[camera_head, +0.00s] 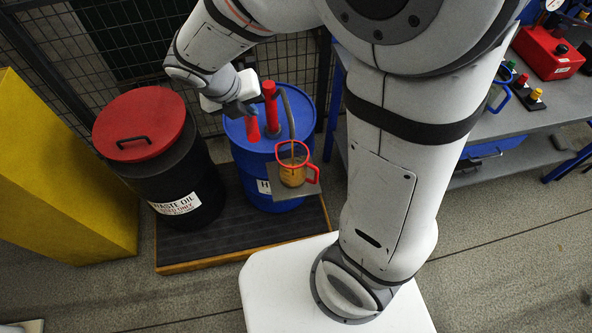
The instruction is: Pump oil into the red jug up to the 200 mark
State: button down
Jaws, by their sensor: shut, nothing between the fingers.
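The red jug (293,176) is clear-walled with a red rim and a red handle on its right. It stands on a small grey shelf (318,190) at the front of the blue drum (246,160). Amber oil shows inside it; the level marks are too small to read. A grey hose (289,112) curves down from the drum top towards the jug. A red pump post (271,98) rises from the drum lid, with a red grip (252,126) beside it. My gripper (249,108) is shut and empty, at the upper end of that grip; I cannot tell whether they touch.
A black waste oil drum with a red lid (139,124) stands left of the blue drum, on the same dark platform (180,246). A yellow block (60,170) is at far left. A wire fence is behind. A bench (505,120) with a red box (548,53) is at right.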

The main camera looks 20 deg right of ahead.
jog(key=shift+f+b, duration=2.55)
jog(key=shift+f, duration=1.75)
notch_tip(320, 180, up, 10)
jog(key=p, duration=0.8)
jog(key=shift+r, duration=0.5)
jog(key=shift+f, duration=0.1)
